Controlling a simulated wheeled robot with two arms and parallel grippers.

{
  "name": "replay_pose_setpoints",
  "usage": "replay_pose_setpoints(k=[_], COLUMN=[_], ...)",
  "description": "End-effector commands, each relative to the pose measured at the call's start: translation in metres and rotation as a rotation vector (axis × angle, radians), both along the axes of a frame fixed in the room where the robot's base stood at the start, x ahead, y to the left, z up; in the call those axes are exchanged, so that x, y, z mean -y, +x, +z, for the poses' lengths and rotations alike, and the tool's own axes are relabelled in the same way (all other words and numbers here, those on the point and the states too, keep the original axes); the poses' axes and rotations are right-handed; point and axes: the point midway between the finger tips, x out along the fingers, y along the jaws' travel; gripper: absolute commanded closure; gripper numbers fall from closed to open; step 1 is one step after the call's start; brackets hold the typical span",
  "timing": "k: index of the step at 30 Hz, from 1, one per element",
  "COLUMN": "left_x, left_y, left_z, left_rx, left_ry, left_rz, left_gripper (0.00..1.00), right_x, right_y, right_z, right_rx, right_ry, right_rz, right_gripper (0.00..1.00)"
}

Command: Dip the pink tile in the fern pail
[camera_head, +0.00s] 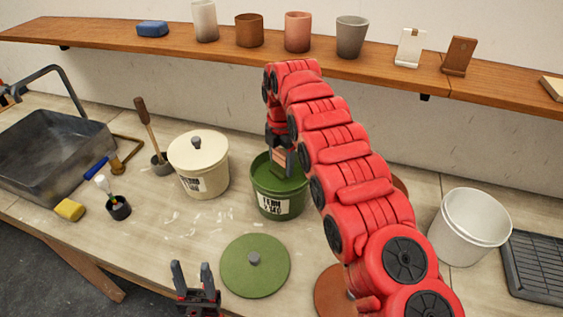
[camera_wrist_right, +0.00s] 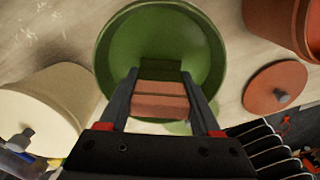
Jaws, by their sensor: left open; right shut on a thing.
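The green fern pail (camera_head: 265,200), labelled "FERN", stands open on the bench and also fills the upper middle of the right wrist view (camera_wrist_right: 108,50). My right gripper (camera_head: 281,162) is shut on the pink tile (camera_wrist_right: 160,100) and holds it over the pail's mouth, within the rim in the picture. A dark green patch shows at the tile's far end; I cannot tell whether it is glaze on the tile or shadow. The tile's depth against the glaze is unclear. My left gripper (camera_head: 192,268) is open and empty at the front of the bench.
The green lid (camera_head: 255,280) lies in front of the pail. A lidded cream pail (camera_head: 200,165) stands close on its left. A terracotta pail (camera_wrist_right: 275,22) and its lid (camera_wrist_right: 275,88) are nearby. White buckets (camera_head: 466,232) and a dark rack (camera_head: 535,265) stand right.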

Motion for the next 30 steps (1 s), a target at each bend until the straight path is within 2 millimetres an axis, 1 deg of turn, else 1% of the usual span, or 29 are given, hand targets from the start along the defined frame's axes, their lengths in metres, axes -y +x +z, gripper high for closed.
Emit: replay_pose_setpoints(k=[13,16,23,27,30], left_x=[0.000,0.000,0.000,0.000,0.000], left_y=[0.000,0.000,0.000,0.000,0.000], left_z=[0.000,0.003,0.019,0.036,0.043], left_rx=[0.000,0.000,0.000,0.000,0.000], left_ry=[0.000,0.000,0.000,0.000,0.000], left_rz=[0.000,0.000,0.000,0.000,0.000], left_gripper=[0.50,0.50,0.50,0.50,0.50], right_x=[0.000,0.000,0.000,0.000,0.000], right_y=[0.000,0.000,0.000,0.000,0.001], right_z=[0.000,0.004,0.027,0.045,0.052], right_rx=[0.000,0.001,0.001,0.001,0.002], right_ry=[0.000,0.000,0.000,0.000,0.001], right_rz=[0.000,0.000,0.001,0.001,0.000], right_gripper=[0.94,0.94,0.94,0.94,0.94])
